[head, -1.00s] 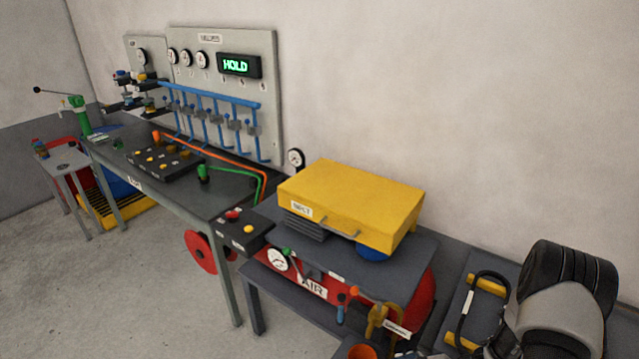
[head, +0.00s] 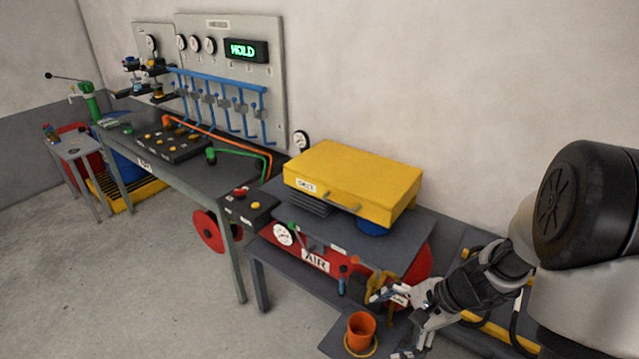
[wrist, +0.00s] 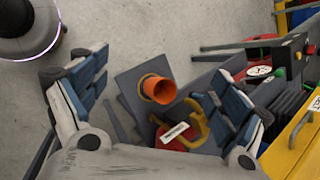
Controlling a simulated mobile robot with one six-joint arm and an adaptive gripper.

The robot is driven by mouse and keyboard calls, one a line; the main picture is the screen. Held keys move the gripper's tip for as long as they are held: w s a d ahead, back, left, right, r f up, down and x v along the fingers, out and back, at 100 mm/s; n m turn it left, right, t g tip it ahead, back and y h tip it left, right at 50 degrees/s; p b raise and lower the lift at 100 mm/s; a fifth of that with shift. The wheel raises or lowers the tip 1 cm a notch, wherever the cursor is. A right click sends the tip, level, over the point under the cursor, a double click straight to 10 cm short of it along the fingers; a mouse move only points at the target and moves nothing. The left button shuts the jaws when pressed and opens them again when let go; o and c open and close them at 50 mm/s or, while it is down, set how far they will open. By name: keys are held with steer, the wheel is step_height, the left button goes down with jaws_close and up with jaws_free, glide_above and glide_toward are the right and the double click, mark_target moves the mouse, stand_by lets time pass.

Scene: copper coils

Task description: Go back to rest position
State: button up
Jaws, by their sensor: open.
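My gripper (head: 402,322) is at the lower right of the head view, beside an orange cup (head: 361,330). In the wrist view my gripper (wrist: 155,105) has its two blue-padded fingers wide apart with nothing between them touching either finger. The orange cup (wrist: 158,89) shows beyond and between the fingers in that view, standing on a small grey plate (wrist: 128,82). My arm reaches in from the right edge of the head view.
A yellow case (head: 352,183) sits on a grey stand over a red air tank (head: 318,262). A dark workbench (head: 200,178) with a control box stands left of it, below a gauge panel (head: 236,85) reading HOLD. Grey floor (head: 130,270) is open at the front left.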

steer(key=s+a+r+n+h, duration=0.35)
steer(key=s+r+n, duration=0.4)
steer(key=r, duration=0.55)
steer(key=s+d+r+n+t+h, duration=0.2)
steer(key=s+r+n, duration=0.4)
steer(key=s, duration=0.5)
steer(key=shift+s+r+t+h, duration=0.3)
steer(key=shift+r+t+h, duration=0.1)
steer(key=shift+r+h, duration=0.15)
steer(key=shift+c, duration=0.2)
